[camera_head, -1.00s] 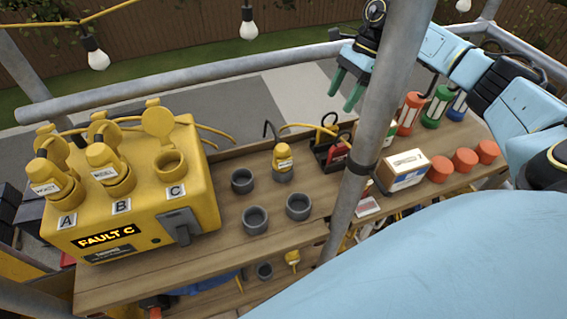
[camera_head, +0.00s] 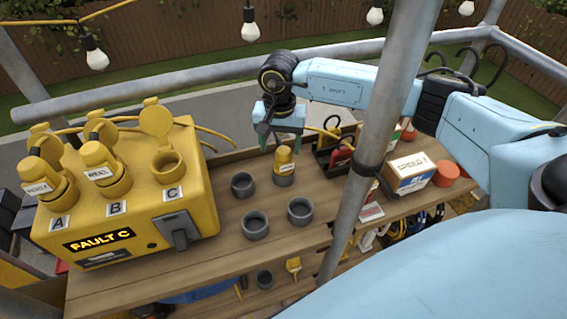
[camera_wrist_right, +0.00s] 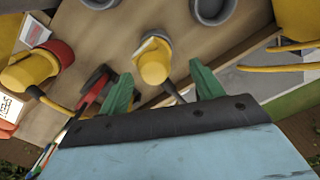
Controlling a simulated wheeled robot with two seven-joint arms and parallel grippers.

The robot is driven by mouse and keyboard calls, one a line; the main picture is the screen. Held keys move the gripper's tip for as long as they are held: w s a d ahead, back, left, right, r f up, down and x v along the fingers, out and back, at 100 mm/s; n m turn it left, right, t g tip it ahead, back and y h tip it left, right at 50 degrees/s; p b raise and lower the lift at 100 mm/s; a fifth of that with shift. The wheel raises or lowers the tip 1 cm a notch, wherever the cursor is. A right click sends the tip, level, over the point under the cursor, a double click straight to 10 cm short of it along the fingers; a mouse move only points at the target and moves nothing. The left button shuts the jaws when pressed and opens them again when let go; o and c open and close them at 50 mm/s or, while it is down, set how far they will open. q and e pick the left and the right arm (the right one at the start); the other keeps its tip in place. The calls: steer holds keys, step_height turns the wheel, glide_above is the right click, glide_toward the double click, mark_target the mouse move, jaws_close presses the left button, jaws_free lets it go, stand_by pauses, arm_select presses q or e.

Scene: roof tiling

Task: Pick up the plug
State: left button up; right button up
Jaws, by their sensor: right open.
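A yellow plug (camera_head: 284,160) with a white label stands upright in a grey cup on the wooden bench. My right gripper (camera_head: 278,142) is above and just behind it, its green fingers pointing down. In the right wrist view the plug (camera_wrist_right: 154,66) shows ahead of the fingertips, near the line between them. The right gripper (camera_wrist_right: 157,82) is open with nothing between its fingers. A yellow box (camera_head: 130,195) reading "FAULT C" has sockets A, B and C; plugs stand in A and B, and C (camera_head: 168,165) is empty with its lid up. My left gripper is not in view.
Several empty grey cups (camera_head: 257,225) stand on the bench (camera_head: 200,270) in front of the plug. A black caddy with red and yellow items (camera_head: 337,152) is to its right. A grey scaffold pole (camera_head: 372,150) crosses the view; a labelled cardboard box (camera_head: 409,172) is beyond it.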

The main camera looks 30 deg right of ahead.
mark_target(284, 158)
steer(key=f, duration=0.5)
steer(key=shift+s+d+f, duration=0.15)
steer(key=shift+s+d, duration=0.05)
steer(key=shift+d, duration=0.1)
steer(key=c, duration=1.2)
